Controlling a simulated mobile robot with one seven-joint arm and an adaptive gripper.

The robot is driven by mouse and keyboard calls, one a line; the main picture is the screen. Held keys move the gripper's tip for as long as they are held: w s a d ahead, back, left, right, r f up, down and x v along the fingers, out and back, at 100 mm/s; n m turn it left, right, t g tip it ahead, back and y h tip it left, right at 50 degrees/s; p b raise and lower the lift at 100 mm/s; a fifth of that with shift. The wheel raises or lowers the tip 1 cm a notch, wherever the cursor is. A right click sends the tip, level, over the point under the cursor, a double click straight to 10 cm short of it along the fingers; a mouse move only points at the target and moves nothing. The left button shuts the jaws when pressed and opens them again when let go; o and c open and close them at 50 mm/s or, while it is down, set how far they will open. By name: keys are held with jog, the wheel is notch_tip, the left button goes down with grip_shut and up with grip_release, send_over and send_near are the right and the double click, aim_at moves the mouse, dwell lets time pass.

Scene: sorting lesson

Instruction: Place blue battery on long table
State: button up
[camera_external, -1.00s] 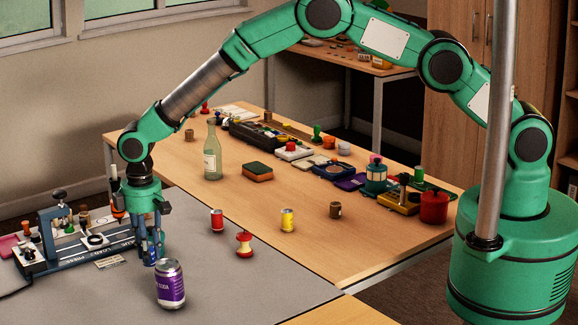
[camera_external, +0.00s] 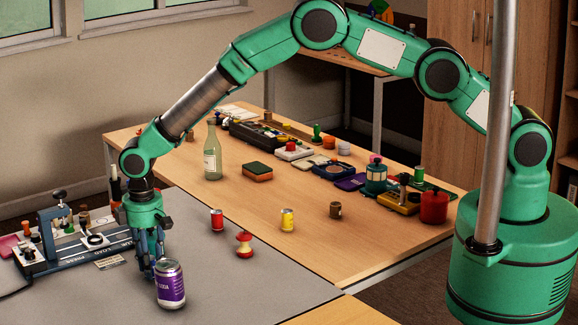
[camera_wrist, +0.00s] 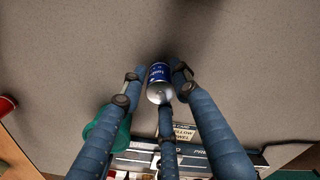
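The blue battery (camera_wrist: 158,72) is a small blue cylinder with a silver end, seen in the wrist view on the grey surface. My gripper (camera_wrist: 160,82) has dark blue fingers around it, two at its sides and one at its near end. Narrow gaps seem to show beside the battery, so the fingers look open; contact is hard to judge. In the external view my gripper (camera_external: 152,268) is low over the grey surface, behind a purple soda can, and the battery is mostly hidden. The long wooden table (camera_external: 300,225) stretches behind and to the right.
The purple soda can (camera_external: 170,285) stands close in front of my gripper. A press fixture (camera_external: 75,245) is to the left. A red can (camera_external: 217,220), an apple core (camera_external: 244,245) and a yellow can (camera_external: 287,220) stand to the right. A bottle (camera_external: 212,155) and sponge (camera_external: 257,172) stand farther back.

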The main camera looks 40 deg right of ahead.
jog(key=shift+o, duration=0.6)
jog(key=shift+r, duration=0.1)
notch_tip(320, 180, up, 12)
jog(key=p, duration=0.2)
dwell(0.7)
jog(key=shift+r, duration=0.1)
